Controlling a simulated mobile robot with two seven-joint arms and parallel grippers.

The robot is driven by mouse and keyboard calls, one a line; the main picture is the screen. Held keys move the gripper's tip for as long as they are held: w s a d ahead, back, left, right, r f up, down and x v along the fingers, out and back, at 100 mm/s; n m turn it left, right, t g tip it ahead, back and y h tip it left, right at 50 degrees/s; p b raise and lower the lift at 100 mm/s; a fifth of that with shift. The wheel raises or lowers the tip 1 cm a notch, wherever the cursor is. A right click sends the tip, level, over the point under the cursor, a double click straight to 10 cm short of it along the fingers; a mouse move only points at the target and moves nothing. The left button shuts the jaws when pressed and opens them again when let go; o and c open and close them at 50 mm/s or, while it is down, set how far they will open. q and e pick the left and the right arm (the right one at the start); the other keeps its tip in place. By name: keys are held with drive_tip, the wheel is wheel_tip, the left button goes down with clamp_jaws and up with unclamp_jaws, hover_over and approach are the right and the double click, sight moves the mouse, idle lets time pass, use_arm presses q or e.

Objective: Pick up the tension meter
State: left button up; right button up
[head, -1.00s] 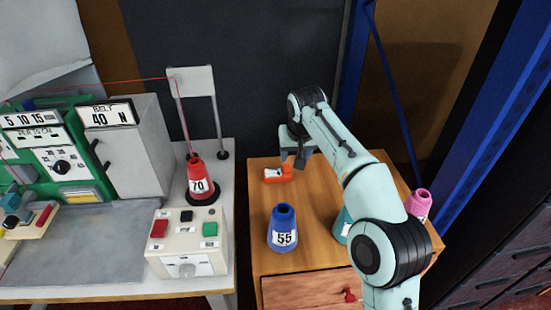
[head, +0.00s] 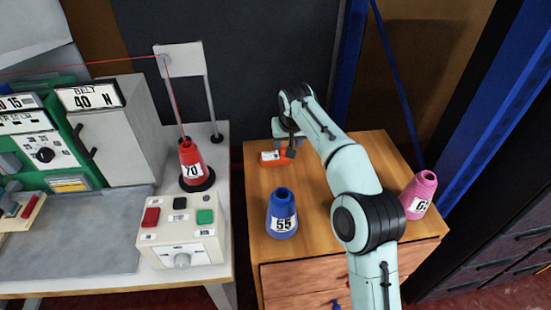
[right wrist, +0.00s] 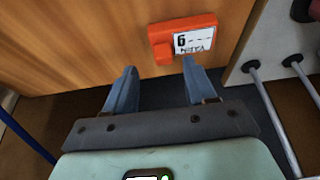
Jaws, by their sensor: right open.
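The tension meter is an orange block (head: 269,158) with a white display, lying at the far left of the wooden cabinet top. In the right wrist view the orange tension meter (right wrist: 160,34) shows its white face with dark characters. My right gripper (head: 285,148) is right by it in the head view, partly covering its far right end. In the right wrist view my right gripper (right wrist: 161,72) is open and empty, with the meter just beyond its fingertips. My left gripper is not in view.
A blue cone marked 55 (head: 282,214) and a pink cone (head: 419,193) stand on the wooden cabinet (head: 262,185). To the left, across a gap, a bench holds a red cone marked 70 (head: 191,160), a button box (head: 180,237) and a wire stand (head: 209,92).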

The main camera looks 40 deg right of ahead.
drive_tip(key=b+x, duration=0.1)
drive_tip(key=x, duration=0.3)
drive_tip(key=shift+w+a+f, duration=0.1)
drive_tip(key=shift+w, duration=0.15)
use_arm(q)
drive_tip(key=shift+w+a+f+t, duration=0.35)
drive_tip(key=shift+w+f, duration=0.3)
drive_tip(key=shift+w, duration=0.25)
use_arm(e)
drive_tip(key=shift+c, duration=0.3)
clamp_jaws()
wheel_tip(320, 180, up, 10)
drive_tip(key=p, duration=0.6)
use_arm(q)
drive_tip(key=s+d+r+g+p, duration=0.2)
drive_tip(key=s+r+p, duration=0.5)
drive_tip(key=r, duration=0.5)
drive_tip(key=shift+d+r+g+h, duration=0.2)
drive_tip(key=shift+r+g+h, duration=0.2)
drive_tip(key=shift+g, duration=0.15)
use_arm(e)
wheel_tip(320, 180, up, 10)
hover_over(285, 148)
drive_tip(key=shift+s+a, duration=0.2)
